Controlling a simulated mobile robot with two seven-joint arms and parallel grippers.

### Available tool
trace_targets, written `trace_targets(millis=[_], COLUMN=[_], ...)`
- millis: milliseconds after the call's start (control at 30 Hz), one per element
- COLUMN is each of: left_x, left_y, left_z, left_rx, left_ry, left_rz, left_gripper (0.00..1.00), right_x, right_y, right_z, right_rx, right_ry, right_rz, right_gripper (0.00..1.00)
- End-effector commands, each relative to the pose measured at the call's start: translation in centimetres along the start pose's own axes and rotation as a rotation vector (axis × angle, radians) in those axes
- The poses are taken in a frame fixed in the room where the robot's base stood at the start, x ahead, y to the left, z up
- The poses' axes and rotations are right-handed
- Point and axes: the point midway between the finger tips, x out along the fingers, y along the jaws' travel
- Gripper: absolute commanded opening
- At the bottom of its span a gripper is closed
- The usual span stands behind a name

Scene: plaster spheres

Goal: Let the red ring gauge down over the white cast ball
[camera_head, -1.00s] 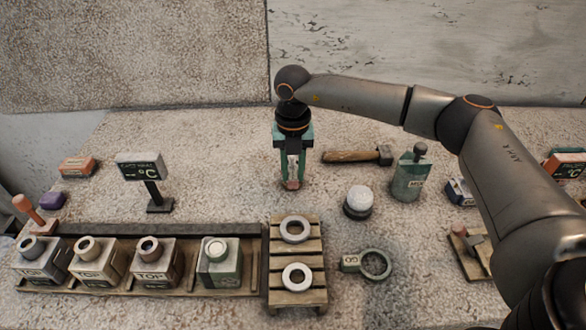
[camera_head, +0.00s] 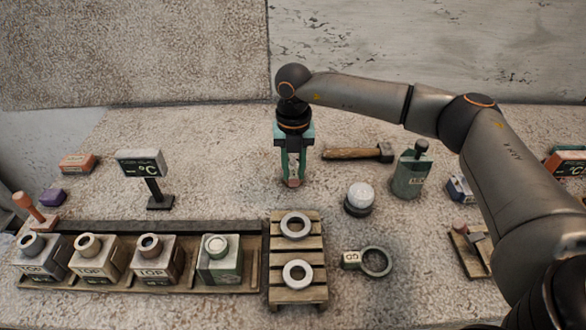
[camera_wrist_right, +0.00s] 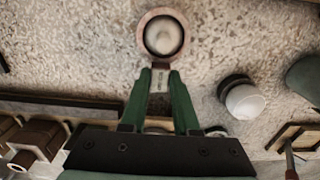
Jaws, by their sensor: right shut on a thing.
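My right gripper (camera_head: 293,180) points straight down at the back middle of the bench. It is shut on the tag of the red ring gauge (camera_wrist_right: 143,50), whose reddish end shows between the fingertips in the head view. In the right wrist view the ring lies ahead of my fingertips (camera_wrist_right: 160,74), and the white cast ball (camera_wrist_right: 163,36) shows inside its opening. I cannot tell whether the ring is above the ball or around it. In the head view my gripper hides this ball. My left gripper is not in view.
Another white ball (camera_head: 361,194) on a black base stands right of my gripper, near a hammer (camera_head: 350,154) and a green bottle (camera_head: 409,178). A grey-green ring gauge (camera_head: 376,275) lies in front. A pallet (camera_head: 297,255) holds two grey rings; several blocks stand left of it.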

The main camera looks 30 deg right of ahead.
Motion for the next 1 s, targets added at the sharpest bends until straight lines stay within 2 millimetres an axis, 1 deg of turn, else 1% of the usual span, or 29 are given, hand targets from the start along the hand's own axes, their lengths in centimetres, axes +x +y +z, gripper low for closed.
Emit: trace_targets(millis=[267,1000], left_x=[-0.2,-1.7], left_y=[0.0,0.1], left_z=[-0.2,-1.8], left_rx=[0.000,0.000], left_ry=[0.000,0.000], left_rz=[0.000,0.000], left_gripper=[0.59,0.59], right_x=[-0.4,-3.4], right_y=[0.0,0.0], right_z=[0.0,0.0], right_rx=[0.000,0.000], right_ry=[-0.001,-0.001], right_rz=[0.001,0.001], right_gripper=[0.00,0.00])
